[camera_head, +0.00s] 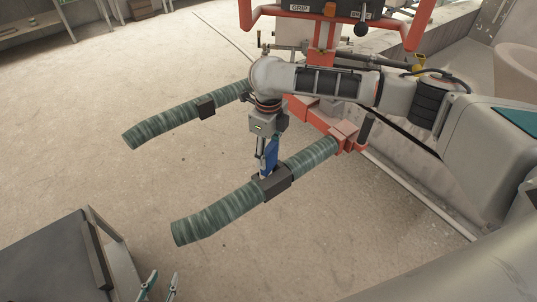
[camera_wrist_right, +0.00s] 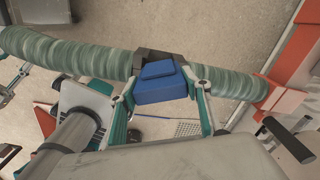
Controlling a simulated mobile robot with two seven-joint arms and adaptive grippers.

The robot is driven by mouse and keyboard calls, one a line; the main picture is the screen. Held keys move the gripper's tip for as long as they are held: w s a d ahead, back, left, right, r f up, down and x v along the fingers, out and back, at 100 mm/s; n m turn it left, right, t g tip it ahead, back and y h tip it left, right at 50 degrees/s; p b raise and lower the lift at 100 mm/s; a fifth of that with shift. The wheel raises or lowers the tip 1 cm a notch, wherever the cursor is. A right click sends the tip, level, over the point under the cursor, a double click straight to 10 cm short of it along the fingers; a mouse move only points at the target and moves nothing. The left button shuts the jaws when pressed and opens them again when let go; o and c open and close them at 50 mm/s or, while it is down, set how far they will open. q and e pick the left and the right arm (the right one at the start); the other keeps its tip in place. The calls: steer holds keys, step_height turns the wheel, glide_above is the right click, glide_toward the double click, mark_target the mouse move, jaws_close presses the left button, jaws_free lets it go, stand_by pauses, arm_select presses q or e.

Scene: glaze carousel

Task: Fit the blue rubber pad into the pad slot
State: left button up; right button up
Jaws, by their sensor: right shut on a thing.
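My right gripper (camera_head: 264,158) is shut on the blue rubber pad (camera_head: 271,153), above the near green-wrapped bar (camera_head: 210,215). In the right wrist view the pad (camera_wrist_right: 160,82) is a blue block between the two teal fingers of that gripper (camera_wrist_right: 162,88). A black block (camera_head: 278,182) on the near bar, seemingly the pad slot, lies just below the pad. In the wrist view the block (camera_wrist_right: 148,58) is partly hidden behind the pad; I cannot tell whether they touch. My left gripper (camera_head: 160,285) is open and empty at the bottom edge.
A second green-wrapped bar (camera_head: 170,120) with its own black block (camera_head: 206,107) runs farther back. The bars extend from a red frame (camera_head: 325,118). A dark-topped cabinet (camera_head: 50,262) stands at lower left. The floor between is clear.

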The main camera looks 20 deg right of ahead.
steer(key=shift+f, duration=0.45)
steer(key=shift+f, duration=0.1)
steer(key=o, duration=1.2)
steer(key=shift+c, duration=0.2)
step_height(320, 180, up, 12)
steer(key=shift+r+p, duration=0.1)
steer(key=shift+p, duration=0.5)
